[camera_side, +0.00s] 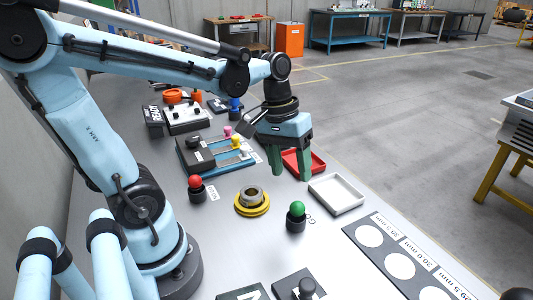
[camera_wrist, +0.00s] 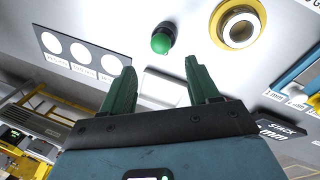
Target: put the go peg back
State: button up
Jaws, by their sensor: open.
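The go peg shows as a green ball knob (camera_side: 298,208) on a black cup-shaped base (camera_side: 296,223), upright on the table beside the printed "GO" label (camera_side: 311,219). Its green knob also shows in the wrist view (camera_wrist: 161,44), beyond my fingertips and slightly right of the middle at the top. My gripper (camera_side: 291,177) has its green fingers spread and empty, pointing down behind the peg by the red tray. The peg's shaft is hidden.
A yellow-rimmed metal ring (camera_side: 252,201) stands left of the peg, with a red-knobbed peg (camera_side: 195,188) farther left. A white tray (camera_side: 337,193) and a red tray (camera_side: 318,160) lie near my gripper. A plate with white circles (camera_side: 399,266) lies front right.

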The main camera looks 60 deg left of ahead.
jog(key=m+t, duration=0.1)
jog(key=t, duration=0.1)
jog(key=m+t+y, duration=0.1)
jog(key=m+t, duration=0.1)
jog(key=d+m+t+y, duration=0.1)
jog(key=m+t, duration=0.1)
jog(key=shift+w+r, duration=0.1)
jog(key=shift+r, duration=0.25)
